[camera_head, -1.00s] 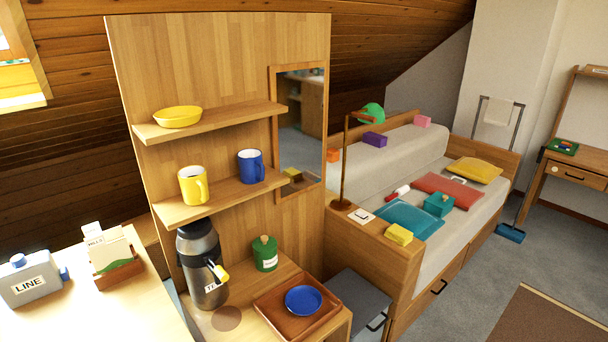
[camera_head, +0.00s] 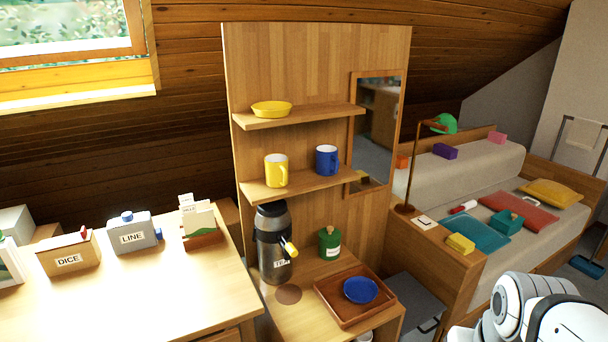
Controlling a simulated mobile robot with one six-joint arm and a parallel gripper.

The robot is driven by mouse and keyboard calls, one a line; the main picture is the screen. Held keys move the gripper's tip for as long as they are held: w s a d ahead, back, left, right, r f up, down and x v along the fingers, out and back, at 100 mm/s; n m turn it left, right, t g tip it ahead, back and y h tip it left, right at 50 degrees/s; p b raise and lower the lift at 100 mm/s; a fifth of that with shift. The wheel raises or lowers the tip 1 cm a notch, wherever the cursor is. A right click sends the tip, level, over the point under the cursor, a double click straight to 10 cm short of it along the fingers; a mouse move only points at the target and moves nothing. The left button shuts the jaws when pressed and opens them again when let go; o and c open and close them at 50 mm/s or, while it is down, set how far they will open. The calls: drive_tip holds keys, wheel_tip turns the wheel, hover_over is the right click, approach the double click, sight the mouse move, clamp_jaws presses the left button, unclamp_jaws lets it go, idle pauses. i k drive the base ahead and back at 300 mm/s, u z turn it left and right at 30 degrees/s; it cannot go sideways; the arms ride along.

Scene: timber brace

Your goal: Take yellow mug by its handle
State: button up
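The yellow mug (camera_head: 276,171) stands upright on the lower wooden shelf (camera_head: 300,185), left of the blue mug (camera_head: 327,160). Its handle is on its right side, facing the blue mug, with a gap between the two. White and dark rounded parts of my own arm show at the lower right corner, well apart from the mug. My gripper's fingers are not in view.
A yellow bowl (camera_head: 271,109) sits on the upper shelf (camera_head: 310,115). A desk (camera_head: 150,290) with boxes is at left.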

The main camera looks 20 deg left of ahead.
sight(276, 165)
drive_tip(key=i, duration=1)
drive_tip(key=u, duration=0.05)
